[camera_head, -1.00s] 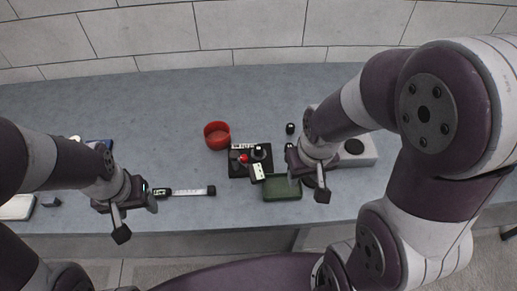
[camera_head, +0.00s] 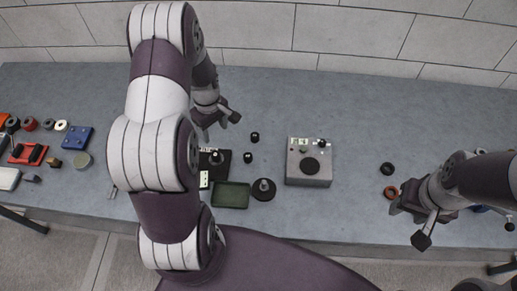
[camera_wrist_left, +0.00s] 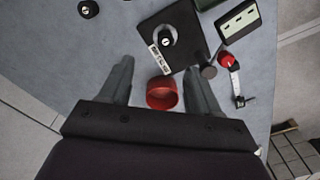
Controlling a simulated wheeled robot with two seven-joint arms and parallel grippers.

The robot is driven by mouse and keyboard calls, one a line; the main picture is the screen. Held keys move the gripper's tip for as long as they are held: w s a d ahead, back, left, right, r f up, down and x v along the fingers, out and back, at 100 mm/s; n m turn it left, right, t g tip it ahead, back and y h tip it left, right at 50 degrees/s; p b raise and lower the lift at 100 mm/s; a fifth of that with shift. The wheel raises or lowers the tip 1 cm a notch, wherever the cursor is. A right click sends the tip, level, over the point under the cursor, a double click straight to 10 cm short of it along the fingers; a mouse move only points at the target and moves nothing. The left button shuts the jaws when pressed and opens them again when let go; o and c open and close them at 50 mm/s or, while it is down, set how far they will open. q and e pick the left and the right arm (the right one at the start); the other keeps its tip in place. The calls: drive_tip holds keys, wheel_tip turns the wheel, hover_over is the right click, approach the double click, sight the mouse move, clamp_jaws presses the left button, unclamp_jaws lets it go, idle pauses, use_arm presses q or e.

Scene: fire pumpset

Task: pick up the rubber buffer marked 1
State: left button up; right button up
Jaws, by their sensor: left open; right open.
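Two small black cylindrical pieces, which may be rubber buffers, stand on the bench, one farther back (camera_head: 255,136) and one nearer (camera_head: 248,157). A black piece with a pale top mark also shows at the top of the left wrist view (camera_wrist_left: 88,9). I cannot read a number on any. My left gripper (camera_head: 217,118) is open and empty, to the left of these pieces. In the left wrist view its fingers (camera_wrist_left: 157,75) are spread on either side of a red cup (camera_wrist_left: 162,95), apart from the buffers. My right gripper (camera_head: 425,220) is open near the right front edge.
A black plate with a post (camera_wrist_left: 150,30), a green tray (camera_head: 231,195), a black round base with a knob (camera_head: 263,188) and a grey box (camera_head: 309,165) stand nearby. Rings (camera_head: 388,170) lie right. Several parts lie far left. The back right bench is clear.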

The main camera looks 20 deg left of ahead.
use_arm(q)
drive_tip(key=shift+n, duration=0.4)
drive_tip(key=f, duration=0.1)
drive_tip(key=s+a+f, duration=0.1)
drive_tip(key=s+a+f+p, duration=0.1)
drive_tip(key=f, duration=0.1)
drive_tip(key=p, duration=0.2)
hover_over(214, 153)
drive_tip(key=f, duration=0.5)
drive_tip(key=shift+d, duration=0.35)
drive_tip(key=f, duration=0.3)
drive_tip(key=shift+s+a+f+p, duration=0.15)
drive_tip(key=shift+a+f+p, duration=0.2)
drive_tip(key=shift+a, duration=0.05)
drive_tip(key=shift+f, duration=0.15)
drive_tip(key=shift+d, duration=0.15)
drive_tip(key=c, duration=1.1)
use_arm(e)
drive_tip(key=r, duration=0.1)
drive_tip(key=a+r, duration=0.1)
drive_tip(key=s+a+r, duration=0.1)
drive_tip(key=r, duration=0.1)
drive_tip(key=shift+r, duration=0.1)
